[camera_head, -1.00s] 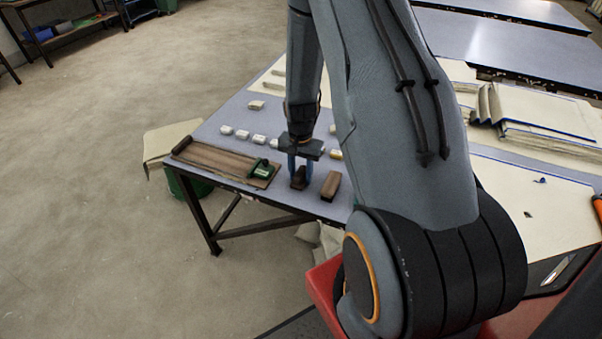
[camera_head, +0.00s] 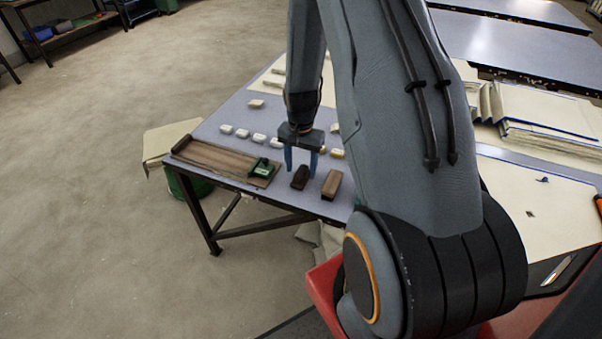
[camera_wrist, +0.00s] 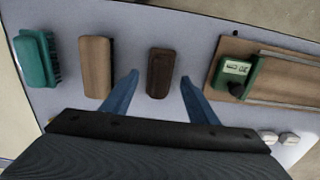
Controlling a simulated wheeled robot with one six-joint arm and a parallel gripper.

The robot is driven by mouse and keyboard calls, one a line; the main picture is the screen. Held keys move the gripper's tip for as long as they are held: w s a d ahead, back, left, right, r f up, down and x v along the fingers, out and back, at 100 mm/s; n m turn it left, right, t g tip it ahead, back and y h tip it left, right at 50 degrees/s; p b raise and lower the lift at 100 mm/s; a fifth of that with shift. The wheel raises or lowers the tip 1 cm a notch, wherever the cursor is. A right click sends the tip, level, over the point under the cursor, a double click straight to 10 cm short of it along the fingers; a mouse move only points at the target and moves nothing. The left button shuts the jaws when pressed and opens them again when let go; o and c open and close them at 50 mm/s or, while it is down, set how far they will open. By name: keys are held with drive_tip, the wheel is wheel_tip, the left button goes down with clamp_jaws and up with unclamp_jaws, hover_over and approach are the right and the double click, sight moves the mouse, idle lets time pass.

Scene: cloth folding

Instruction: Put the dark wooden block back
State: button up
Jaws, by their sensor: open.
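The dark wooden block (camera_head: 300,177) stands on the grey-blue table near its front edge. It also shows in the wrist view (camera_wrist: 161,72), just beyond and between the fingertips of my gripper (camera_wrist: 160,98). In the head view my gripper (camera_head: 302,174) has its two blue fingers apart, pointing down, above and behind the block. Nothing is between the fingers' grip. A lighter brown wooden block (camera_head: 332,185) stands to the right of the dark one in the head view.
A wooden board (camera_head: 222,161) with a green device (camera_wrist: 235,78) marked "20 cm" lies on the table beside the dark block. A teal brush (camera_wrist: 36,60) lies beyond the lighter block. Several small white pieces (camera_head: 242,134) stand behind. Cream cloth (camera_head: 540,215) covers the table's right.

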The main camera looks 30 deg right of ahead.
sight(301, 171)
wheel_tip(301, 171, up, 9)
drive_tip(key=b, duration=0.2)
drive_tip(key=s+a+r+n, duration=0.5)
drive_tip(key=s+a, duration=0.2)
drive_tip(key=s+a+r+n+t, duration=0.1)
drive_tip(key=s+a+r+n, duration=0.3)
drive_tip(key=s+a, duration=0.4)
drive_tip(key=shift+r+n, duration=0.4)
drive_tip(key=shift+n, duration=0.3)
idle(0.4)
